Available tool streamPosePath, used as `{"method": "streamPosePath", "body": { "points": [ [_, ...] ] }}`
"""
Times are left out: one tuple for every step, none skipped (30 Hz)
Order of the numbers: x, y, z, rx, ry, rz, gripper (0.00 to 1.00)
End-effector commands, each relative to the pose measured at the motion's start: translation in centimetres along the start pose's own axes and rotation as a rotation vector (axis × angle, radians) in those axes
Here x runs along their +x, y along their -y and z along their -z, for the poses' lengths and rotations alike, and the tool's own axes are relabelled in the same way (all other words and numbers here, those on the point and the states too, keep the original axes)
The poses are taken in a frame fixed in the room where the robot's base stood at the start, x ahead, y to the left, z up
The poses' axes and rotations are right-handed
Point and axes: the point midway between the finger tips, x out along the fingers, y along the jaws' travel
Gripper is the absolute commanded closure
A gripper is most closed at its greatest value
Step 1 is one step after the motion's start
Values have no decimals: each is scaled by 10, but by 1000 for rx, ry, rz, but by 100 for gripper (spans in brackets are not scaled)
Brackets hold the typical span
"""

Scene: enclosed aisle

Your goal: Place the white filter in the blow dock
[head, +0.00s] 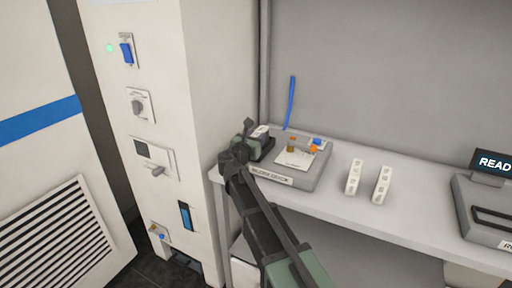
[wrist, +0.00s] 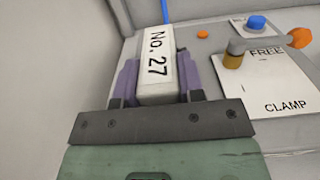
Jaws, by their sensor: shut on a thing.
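My gripper (wrist: 157,88) is shut on the white filter (wrist: 156,65), a block marked "No. 27". Its purple fingers press on both sides of the block. In the head view my gripper (head: 257,145) is at the left part of the grey dock (head: 318,172) on the bench, and the white filter (head: 261,131) shows small there. The dock has a white panel (wrist: 275,88) lettered "FREE" and "CLAMP", with a lever (wrist: 268,45) ending in an orange knob, and a blue button (wrist: 257,22). I cannot tell whether the filter is seated or held above the dock.
Two white blocks (head: 354,177) (head: 382,184) stand on the bench right of the dock. A device with a "READ" display (head: 492,162) is at the far right. A blue strip (head: 291,102) rises behind the dock. A white cabinet (head: 225,90) with controls stands close left.

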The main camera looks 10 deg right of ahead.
Motion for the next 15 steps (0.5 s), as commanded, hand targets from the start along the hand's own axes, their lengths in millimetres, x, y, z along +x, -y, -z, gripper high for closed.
{"method": "streamPosePath", "body": {
  "points": [
    [0, 0, -2, 0, -1, 0, 90],
    [0, 0, -3, 0, -1, 0, 90],
    [0, 0, -3, 0, -1, 0, 90],
    [0, 0, -3, 0, -1, 0, 90],
    [0, 0, -2, 0, -1, 0, 90],
    [0, 0, 0, 0, -1, 0, 90],
    [0, 0, 1, 0, -1, 0, 90],
    [0, 0, 2, 0, -1, 0, 90],
    [0, 0, 1, 1, -1, 0, 61],
    [0, 0, 1, 1, -1, 0, 56],
    [0, 0, 0, 1, -1, 0, 52],
    [0, 0, 0, 1, -1, 0, 46],
    [0, 0, 0, 1, -1, 0, 41],
    [0, 0, 0, 1, -1, 0, 39],
    [0, 0, 0, 1, -1, 0, 39]
  ]
}}
